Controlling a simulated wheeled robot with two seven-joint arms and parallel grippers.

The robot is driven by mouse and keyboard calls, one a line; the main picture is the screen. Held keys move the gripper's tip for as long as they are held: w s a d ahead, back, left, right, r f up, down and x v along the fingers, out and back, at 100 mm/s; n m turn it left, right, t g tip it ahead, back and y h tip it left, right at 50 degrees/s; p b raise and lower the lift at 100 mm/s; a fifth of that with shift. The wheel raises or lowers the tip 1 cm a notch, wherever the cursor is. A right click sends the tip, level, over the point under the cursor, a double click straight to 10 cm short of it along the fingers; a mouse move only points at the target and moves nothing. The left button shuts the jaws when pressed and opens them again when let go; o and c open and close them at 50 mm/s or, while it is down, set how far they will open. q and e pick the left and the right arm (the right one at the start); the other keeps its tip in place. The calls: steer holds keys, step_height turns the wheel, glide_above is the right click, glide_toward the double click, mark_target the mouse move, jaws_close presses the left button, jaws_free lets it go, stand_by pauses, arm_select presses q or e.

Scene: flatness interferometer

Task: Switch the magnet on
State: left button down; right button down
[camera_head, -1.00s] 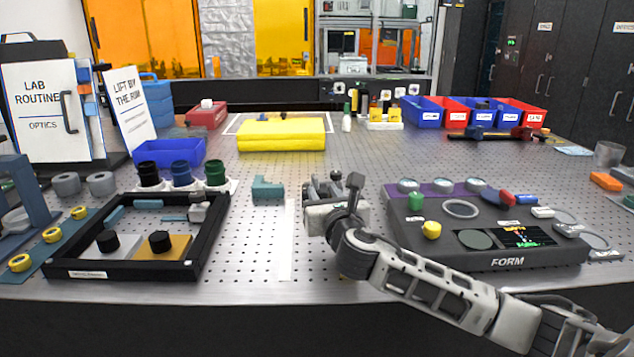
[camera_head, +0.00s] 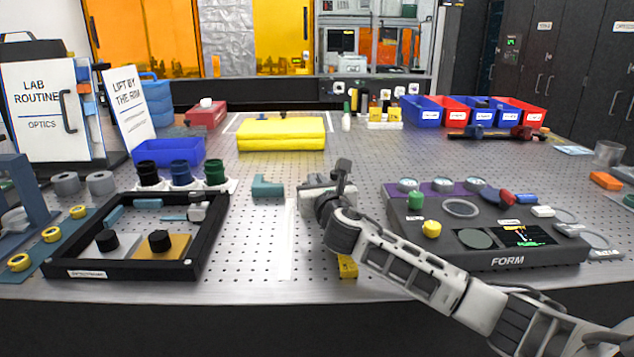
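My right arm comes in from the lower right, and my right gripper (camera_head: 318,197) is over the middle of the perforated table (camera_head: 372,160). It is between the teal angled block (camera_head: 267,187) and the dark FORM console (camera_head: 545,255). The gripper's own body and wrist hide its fingertips, so I cannot see whether it holds anything. A small yellow block (camera_head: 347,267) with dark markings shows partly behind my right forearm near the front edge. I cannot tell which thing is the magnet or see its switch. My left gripper is not in view.
A black-framed tray (camera_head: 125,273) with knobbed pieces stands at the left, with dark bottles behind it. Blue and red bins (camera_head: 422,112) stand at the back right. A white strip (camera_head: 286,240) lies on the table left of my arm.

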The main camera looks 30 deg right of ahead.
steer(key=shift+a+r+m+g+h+p, duration=0.25)
steer(key=shift+m+h+p, duration=0.25)
steer(key=shift+h+p, duration=0.25)
steer(key=shift+w+m+g+h+p, duration=0.1)
steer(key=shift+m+g+h+p, duration=0.3)
steer(key=shift+h, duration=0.15)
steer(key=shift+f+m+g+h, duration=0.25)
steer(key=shift+m+g+h, duration=0.15)
steer(key=shift+h, duration=0.1)
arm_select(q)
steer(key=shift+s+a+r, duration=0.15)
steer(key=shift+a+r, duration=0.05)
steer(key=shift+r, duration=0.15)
arm_select(e)
steer(key=c, duration=1.5)
jaws_free()
steer(key=v, duration=1.6)
steer(key=shift+d+f, duration=0.1)
